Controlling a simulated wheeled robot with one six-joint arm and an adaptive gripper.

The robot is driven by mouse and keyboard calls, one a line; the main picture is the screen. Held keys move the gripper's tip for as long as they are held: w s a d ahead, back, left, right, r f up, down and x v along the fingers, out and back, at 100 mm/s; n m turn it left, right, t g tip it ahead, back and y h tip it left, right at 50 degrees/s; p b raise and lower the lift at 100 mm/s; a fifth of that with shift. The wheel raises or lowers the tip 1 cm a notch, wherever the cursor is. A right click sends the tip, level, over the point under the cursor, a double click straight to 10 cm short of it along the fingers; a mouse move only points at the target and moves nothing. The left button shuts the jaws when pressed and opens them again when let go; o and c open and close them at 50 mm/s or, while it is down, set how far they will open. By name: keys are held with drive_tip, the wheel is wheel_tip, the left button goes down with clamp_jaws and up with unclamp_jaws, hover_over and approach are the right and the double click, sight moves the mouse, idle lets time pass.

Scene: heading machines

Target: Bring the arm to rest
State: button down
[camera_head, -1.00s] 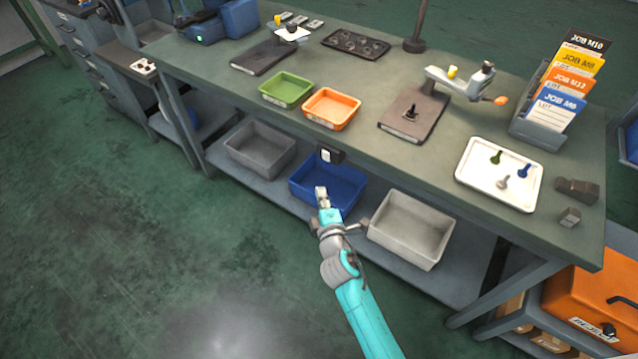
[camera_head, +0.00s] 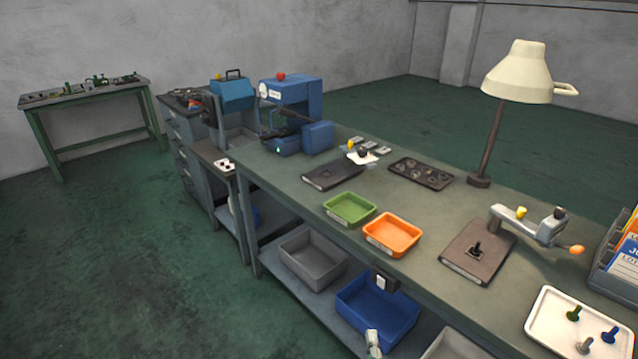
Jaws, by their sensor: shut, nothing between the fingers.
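Only the tip of my gripper (camera_head: 373,340) shows, at the bottom edge of the head view. Its fingers are together and nothing is seen in them. It appears in front of the blue bin (camera_head: 385,302) on the shelf under the bench; I cannot tell whether they touch. The rest of my arm is below the frame and hidden.
A grey bin (camera_head: 312,260) stands beside the blue one. Floor at left is clear.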

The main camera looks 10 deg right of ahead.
drive_tip(key=s+f+m+g+y, duration=0.1)
drive_tip(key=s+f+m, duration=0.15)
drive_tip(key=s, duration=0.85)
drive_tip(key=s+f+m+y, duration=0.1)
drive_tip(key=s+m+y, duration=0.15)
drive_tip(key=s, duration=0.95)
drive_tip(key=s+r+m, duration=0.5)
drive_tip(key=s+r, duration=0.1)
drive_tip(key=s, duration=0.3)
drive_tip(key=s+r+m, duration=0.5)
drive_tip(key=s+r, duration=0.2)
drive_tip(key=s, duration=0.3)
drive_tip(key=shift+s+g+h, duration=0.25)
drive_tip(key=shift+g+h, duration=0.15)
drive_tip(key=shift+h, duration=0.05)
